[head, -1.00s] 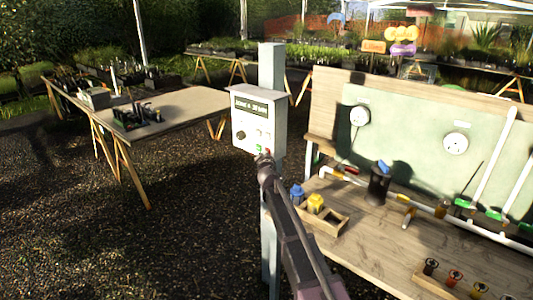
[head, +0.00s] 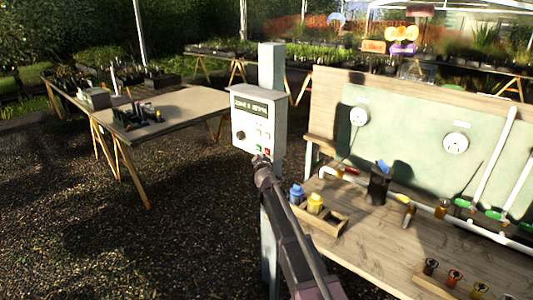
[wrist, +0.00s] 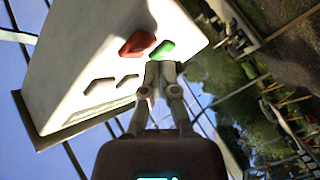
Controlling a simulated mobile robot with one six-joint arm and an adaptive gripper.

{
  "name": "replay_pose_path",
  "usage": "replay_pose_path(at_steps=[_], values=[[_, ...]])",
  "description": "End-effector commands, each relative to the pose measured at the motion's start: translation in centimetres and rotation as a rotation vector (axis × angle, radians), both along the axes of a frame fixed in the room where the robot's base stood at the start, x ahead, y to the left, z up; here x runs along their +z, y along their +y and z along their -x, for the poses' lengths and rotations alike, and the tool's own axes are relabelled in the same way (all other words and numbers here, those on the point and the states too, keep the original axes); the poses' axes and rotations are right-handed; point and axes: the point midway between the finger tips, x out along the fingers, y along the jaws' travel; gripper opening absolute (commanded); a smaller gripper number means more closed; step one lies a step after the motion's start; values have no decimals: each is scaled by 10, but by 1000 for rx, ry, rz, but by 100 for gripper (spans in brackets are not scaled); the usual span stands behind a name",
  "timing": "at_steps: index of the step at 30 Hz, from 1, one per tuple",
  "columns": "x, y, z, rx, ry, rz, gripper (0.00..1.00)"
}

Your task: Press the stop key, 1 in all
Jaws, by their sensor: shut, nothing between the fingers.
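The stop key is most likely the red key (head: 267,151) at the lower right of the white control box (head: 275,106). In the wrist view the red key (wrist: 138,43) is large and fully visible, beside a green key (wrist: 165,48). My gripper (head: 260,158) is shut and empty, just below the keys in the head view. In the wrist view its closed fingertips (wrist: 160,66) lie close to the green and red keys and look apart from them. Key labels are not readable.
A wooden workbench (head: 380,240) with pipes and bottles stands right; another table (head: 190,105) stands left. Gravel lies between.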

Motion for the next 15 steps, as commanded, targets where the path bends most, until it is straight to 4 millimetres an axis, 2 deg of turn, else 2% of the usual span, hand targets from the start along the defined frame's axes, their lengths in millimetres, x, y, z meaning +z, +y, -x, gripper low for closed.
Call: replay_pose_path(at_steps=[8,15], values=[[0,0,1,0,0,0,0],[0,7,10,0,2,-1,0]])
